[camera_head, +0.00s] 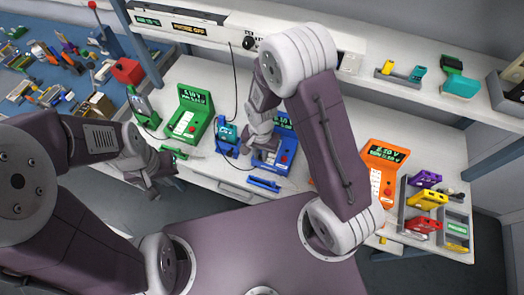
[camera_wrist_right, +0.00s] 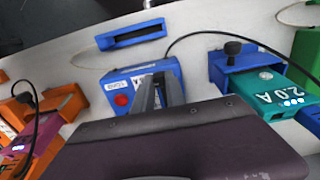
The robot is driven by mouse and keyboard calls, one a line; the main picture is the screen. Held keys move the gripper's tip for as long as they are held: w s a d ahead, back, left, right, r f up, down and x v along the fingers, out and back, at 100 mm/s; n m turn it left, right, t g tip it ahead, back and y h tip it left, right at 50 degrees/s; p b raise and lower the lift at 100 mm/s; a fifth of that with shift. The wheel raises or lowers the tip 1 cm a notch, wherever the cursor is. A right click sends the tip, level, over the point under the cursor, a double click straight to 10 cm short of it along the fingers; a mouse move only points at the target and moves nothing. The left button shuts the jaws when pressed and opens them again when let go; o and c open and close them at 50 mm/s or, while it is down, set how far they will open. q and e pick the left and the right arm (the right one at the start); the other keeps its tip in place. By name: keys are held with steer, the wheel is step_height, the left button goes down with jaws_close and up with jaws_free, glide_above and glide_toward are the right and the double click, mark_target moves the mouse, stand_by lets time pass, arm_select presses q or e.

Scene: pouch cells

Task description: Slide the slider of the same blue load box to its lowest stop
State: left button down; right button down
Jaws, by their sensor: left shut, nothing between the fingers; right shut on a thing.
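The blue load box (camera_head: 285,131) stands near the middle of the bench, its sloped face carrying a lit display and a red button. It also shows in the right wrist view (camera_wrist_right: 121,80). My right gripper (camera_head: 259,143) is down at the left part of this box. In the right wrist view its fingers (camera_wrist_right: 160,95) are close together against the box face. They are shut on the slider, which the fingers hide, so its height cannot be read. My left gripper (camera_head: 154,183) is shut and empty, low near the bench's front edge at the left, away from the blue box.
A blue holder with a teal cell (camera_wrist_right: 268,85) stands beside the blue box. A flat blue slotted piece (camera_head: 264,184) lies in front. A green load box (camera_head: 190,115) is to the left, an orange one (camera_head: 382,165) to the right. A grey tray (camera_head: 403,205) holds coloured cells.

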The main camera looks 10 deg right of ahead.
mark_target(260, 157)
steer(key=c, duration=1.6)
jaws_free()
steer(key=shift+o, duration=1.2)
steer(key=shift+s+a+r, duration=0.1)
steer(key=shift+s+a, duration=0.05)
steer(key=shift+s, duration=0.05)
steer(key=shift+w+r, duration=0.1)
steer(key=shift+r, duration=0.2)
step_height(260, 157, up, 8)
steer(key=shift+r, duration=0.25)
